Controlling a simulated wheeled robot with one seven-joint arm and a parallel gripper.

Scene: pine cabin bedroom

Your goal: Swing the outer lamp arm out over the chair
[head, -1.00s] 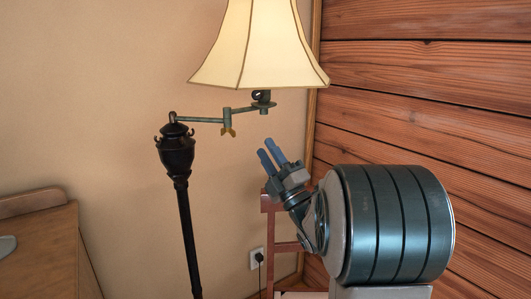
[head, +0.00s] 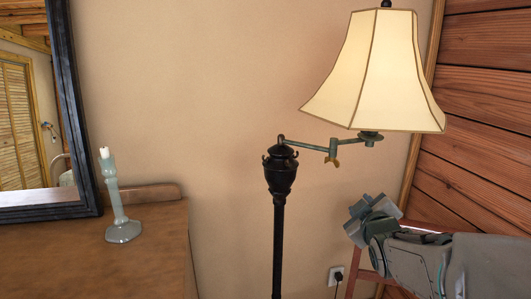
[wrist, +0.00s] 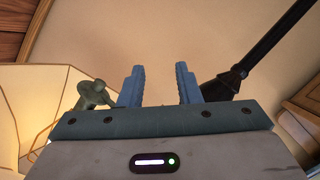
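The floor lamp has a black post (head: 279,235) and a cream shade (head: 375,75). Its jointed lamp arm (head: 308,145) reaches right from the post to a joint with a brass knob; the short outer lamp arm (head: 354,143) runs on to beneath the shade. My gripper (head: 364,212) is below and right of that joint, apart from the lamp. In the wrist view its two blue fingers (wrist: 160,85) are spread with nothing between them. A greenish lamp fitting (wrist: 92,95) shows beside the left finger. The reddish wooden chair (head: 354,262) is partly hidden behind my arm.
A wooden dresser (head: 150,265) at left carries a candlestick (head: 120,205) and a dark-framed mirror (head: 75,120). A plugged wall socket (head: 336,275) is low on the beige wall. A plank wall (head: 490,130) closes the right side.

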